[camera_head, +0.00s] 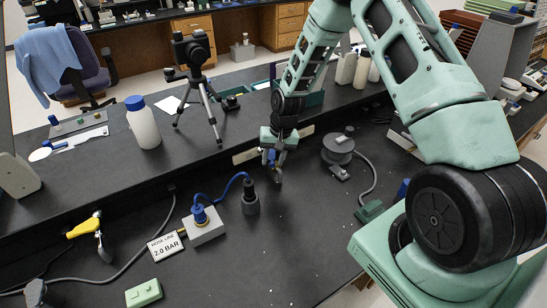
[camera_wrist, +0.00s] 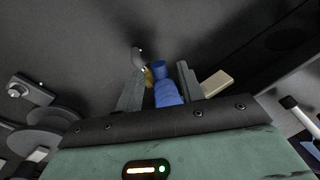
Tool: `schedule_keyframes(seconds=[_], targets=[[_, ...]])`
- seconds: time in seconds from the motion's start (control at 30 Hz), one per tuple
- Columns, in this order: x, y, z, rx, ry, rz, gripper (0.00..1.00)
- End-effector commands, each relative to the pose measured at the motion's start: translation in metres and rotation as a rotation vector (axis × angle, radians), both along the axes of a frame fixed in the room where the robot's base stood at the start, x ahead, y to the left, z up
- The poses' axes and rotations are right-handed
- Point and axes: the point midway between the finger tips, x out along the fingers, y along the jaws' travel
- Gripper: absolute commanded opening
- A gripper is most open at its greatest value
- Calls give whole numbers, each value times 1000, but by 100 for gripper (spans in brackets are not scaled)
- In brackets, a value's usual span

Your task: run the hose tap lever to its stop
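A blue lever-like part (camera_wrist: 166,92) stands between the fingers of my gripper (camera_wrist: 160,85) in the wrist view, with a bit of brass and a grey metal spout (camera_wrist: 138,58) beyond it. The fingers are apart, with a narrow gap on the left of the blue part; contact on the right is unclear. In the head view my gripper (camera_head: 276,152) reaches down at the bench's raised back edge, and the blue part (camera_head: 271,157) shows just under it. A second tap with a yellow handle (camera_head: 84,227) and grey spout is at the left.
A grey box (camera_head: 203,226) with a blue hose to a dark cylinder (camera_head: 250,198) stands left of my gripper, by a "HOSE LINE 2.0 BAR" sign (camera_head: 166,247). A round grey device (camera_head: 338,148) with a cable is to the right. The bench front centre is clear.

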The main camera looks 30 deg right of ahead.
Motion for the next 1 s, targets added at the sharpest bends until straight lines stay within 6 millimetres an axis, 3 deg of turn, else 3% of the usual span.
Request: schedule_keyframes(seconds=[0.03, 0.13, 0.57, 1.0], targets=[[0, 0, 0, 0, 0, 0, 25], [0, 0, 0, 0, 0, 0, 0], [2, 3, 0, -1, -1, -58, 0], [11, 19, 0, -1, -3, -401, 0]])
